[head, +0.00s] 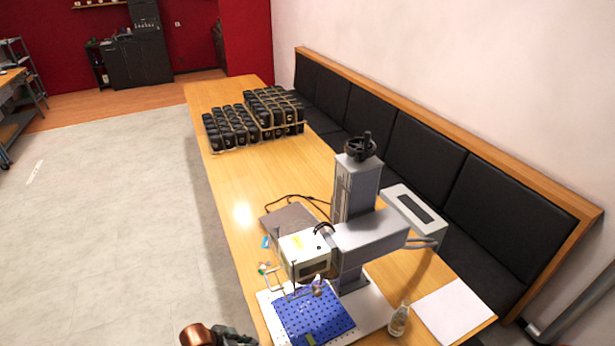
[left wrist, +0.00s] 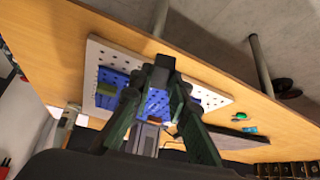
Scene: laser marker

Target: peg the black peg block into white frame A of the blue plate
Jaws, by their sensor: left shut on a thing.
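The blue plate (head: 335,318) is full of small holes and lies on the white base under the laser marker. It also shows in the left wrist view (left wrist: 115,80), partly behind my fingers. My left gripper (left wrist: 162,78) is shut on the black peg block (left wrist: 164,62), a small dark piece between the fingertips, seen in front of the plate. Whether it touches the plate cannot be told. In the head view only part of my left gripper (head: 232,337) shows at the bottom edge, left of the plate. White frame A cannot be made out clearly. My right gripper is not in view.
The grey laser marker (head: 365,235) stands over the plate, its white head (head: 303,257) low above the plate's far part. A small bottle (head: 399,320) and white paper (head: 452,310) are to the right. Bundled black blocks (head: 255,118) sit farther along the table.

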